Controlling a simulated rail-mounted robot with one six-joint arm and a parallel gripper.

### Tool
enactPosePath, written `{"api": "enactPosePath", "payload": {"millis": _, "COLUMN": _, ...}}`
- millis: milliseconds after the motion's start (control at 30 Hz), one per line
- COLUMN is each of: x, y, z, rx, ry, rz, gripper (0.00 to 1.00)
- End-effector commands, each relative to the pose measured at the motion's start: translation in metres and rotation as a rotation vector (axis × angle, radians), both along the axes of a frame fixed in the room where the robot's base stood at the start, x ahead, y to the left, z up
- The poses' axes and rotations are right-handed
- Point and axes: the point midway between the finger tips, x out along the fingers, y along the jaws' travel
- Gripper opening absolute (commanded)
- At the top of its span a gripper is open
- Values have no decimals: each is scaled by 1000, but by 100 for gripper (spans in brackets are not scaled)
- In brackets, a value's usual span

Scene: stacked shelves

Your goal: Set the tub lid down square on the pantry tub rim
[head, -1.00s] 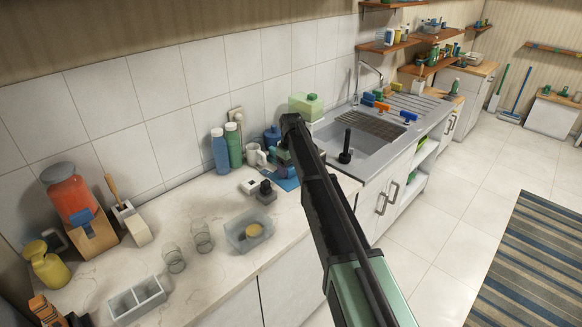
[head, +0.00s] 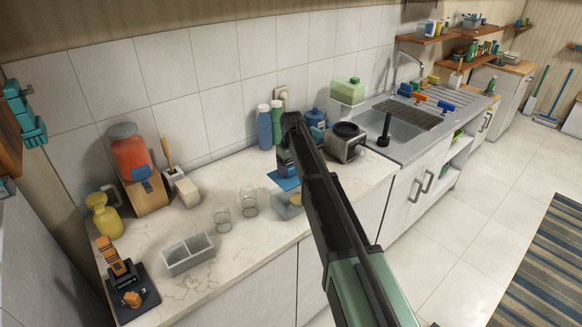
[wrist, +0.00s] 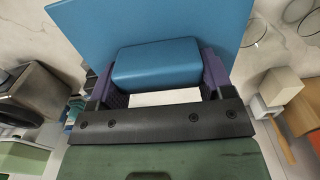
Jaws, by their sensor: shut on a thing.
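My gripper (wrist: 157,72) is shut on the blue block-shaped handle of the blue tub lid (wrist: 115,28). The flat lid panel extends beyond the fingers in the wrist view. In the head view the lid (head: 283,181) shows as a blue patch beside my gripper (head: 292,160), which my arm largely covers. A clear open tub (head: 281,206), likely the pantry tub, stands on the counter just nearer than the lid, partly hidden by my arm. The lid appears apart from the tub rim, but the exact gap cannot be told.
Two glasses (head: 248,202) and a grey two-part box (head: 188,254) stand left of the tub on the counter (head: 150,222). Blue and green bottles (head: 264,128) stand behind. A grey appliance (head: 345,143) and the sink (head: 400,138) are to the right.

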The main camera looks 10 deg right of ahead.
Motion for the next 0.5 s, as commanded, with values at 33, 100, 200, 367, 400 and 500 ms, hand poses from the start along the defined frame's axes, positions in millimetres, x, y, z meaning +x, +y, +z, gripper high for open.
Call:
{"api": "enactPosePath", "payload": {"millis": 33, "x": 0, "y": 0, "z": -8, "rx": 0, "ry": 0, "rz": 0, "gripper": 50}}
{"api": "enactPosePath", "payload": {"millis": 100, "x": 0, "y": 0, "z": -16, "rx": 0, "ry": 0, "rz": 0, "gripper": 50}}
{"api": "enactPosePath", "payload": {"millis": 200, "x": 0, "y": 0, "z": -29, "rx": 0, "ry": 0, "rz": 0, "gripper": 50}}
{"api": "enactPosePath", "payload": {"millis": 367, "x": 0, "y": 0, "z": -47, "rx": 0, "ry": 0, "rz": 0, "gripper": 50}}
{"api": "enactPosePath", "payload": {"millis": 400, "x": 0, "y": 0, "z": -50, "rx": 0, "ry": 0, "rz": 0, "gripper": 50}}
{"api": "enactPosePath", "payload": {"millis": 500, "x": 0, "y": 0, "z": -54, "rx": 0, "ry": 0, "rz": 0, "gripper": 50}}
